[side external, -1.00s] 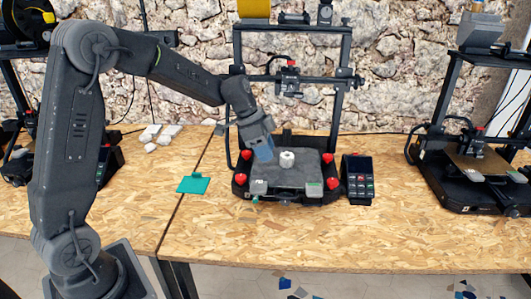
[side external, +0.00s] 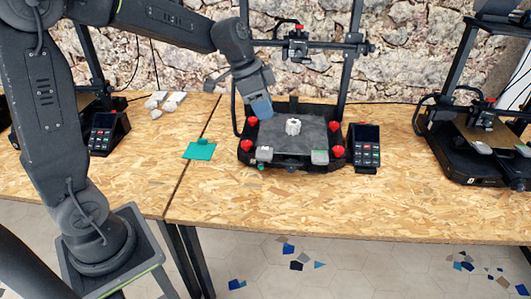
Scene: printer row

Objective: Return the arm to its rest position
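My gripper (side external: 262,107) points down over the back left corner of the middle printer's bed. Its bluish finger ends are to the left of a small white ribbed part (side external: 293,127) and apart from it in the picture. The fingers overlap in this view, so I cannot tell whether they are open or shut. No held object shows. The white part stands on the dark bed (side external: 300,145) of the middle printer. My arm reaches in from the upper left, and its upper joint is cut off by the picture's top edge.
Red knobs (side external: 338,151) stand at the bed's corners, and the printer's frame (side external: 352,60) rises behind. A control box (side external: 364,148) is to its right. A teal scraper-like piece (side external: 200,150) and pale blocks (side external: 165,101) lie left. Another printer (side external: 480,150) stands right. The front wooden tabletop (side external: 300,205) is clear.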

